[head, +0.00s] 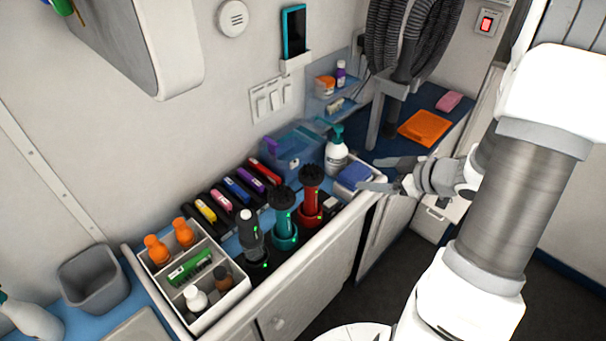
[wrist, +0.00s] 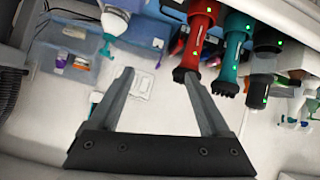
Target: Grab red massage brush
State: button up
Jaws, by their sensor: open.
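The red massage brush (head: 309,187) stands upright with its dark head up, in a row of tools on the counter in the head view. In the wrist view the same red brush (wrist: 200,38) appears inverted at the top, right of centre. My gripper (head: 369,174) is open and empty, to the right of the brush in the head view. In the wrist view my gripper (wrist: 156,74) has its right fingertip overlapping the brush's dark head; I cannot tell whether they touch. The brush is not between the fingers.
A teal brush (head: 283,218) and a black-and-grey tool (head: 249,235) stand left of the red brush. A white pump bottle (head: 336,157) and a blue block (head: 353,176) are near my gripper. Several coloured clippers lie behind. A white divided box (head: 228,300) holds bottles.

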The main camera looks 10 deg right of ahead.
aim_at(311, 190)
jog(key=s+a+f+y, duration=0.2)
jog(key=s+f+y, duration=0.1)
jog(key=s+f, duration=0.1)
jog(key=shift+g, duration=0.3)
jog(key=shift+w+a+r+b+x, duration=0.1)
jog(key=shift+r+b+x, duration=0.15)
jog(key=shift+x, duration=2.6)
jog(key=shift+w+a+r+b+x, duration=0.1)
jog(key=shift+r+b+x, duration=0.15)
jog(key=shift+x, duration=2.6)
jog(key=shift+a+r+b+x, duration=0.1)
jog(key=shift+r+b+x, duration=0.15)
jog(key=shift+x, duration=2.6)
jog(key=shift+c, duration=0.3)
grip_shut()
